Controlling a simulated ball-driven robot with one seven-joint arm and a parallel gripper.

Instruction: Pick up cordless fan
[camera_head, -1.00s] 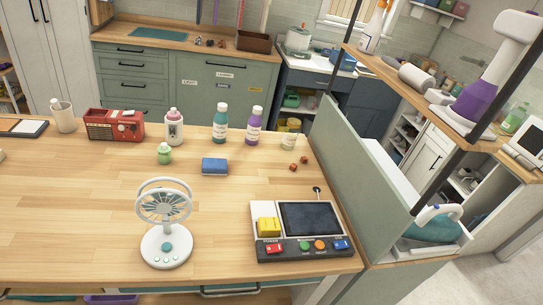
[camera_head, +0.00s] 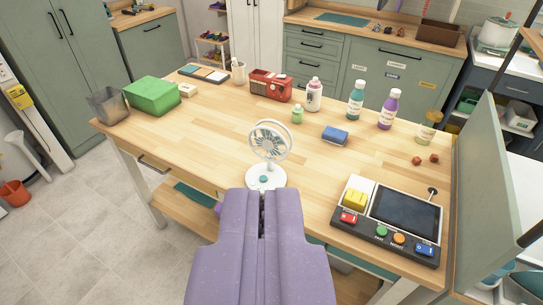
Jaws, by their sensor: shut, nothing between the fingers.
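The cordless fan (camera_head: 269,147) is white, with a round caged head on a round base. It stands upright near the front edge of the wooden table (camera_head: 225,125). My gripper (camera_head: 264,192) is the purple shape at the bottom centre. Its two fingers are together with a thin dark seam between them and hold nothing. The fingertips lie just below the fan in the picture and cover the lower part of its base. Whether they touch the base cannot be told.
A control panel with a dark screen (camera_head: 405,215) stands to the right of the fan. A green box (camera_head: 153,96) and mesh bin (camera_head: 108,106) are at left. Tabletop left of the fan is clear.

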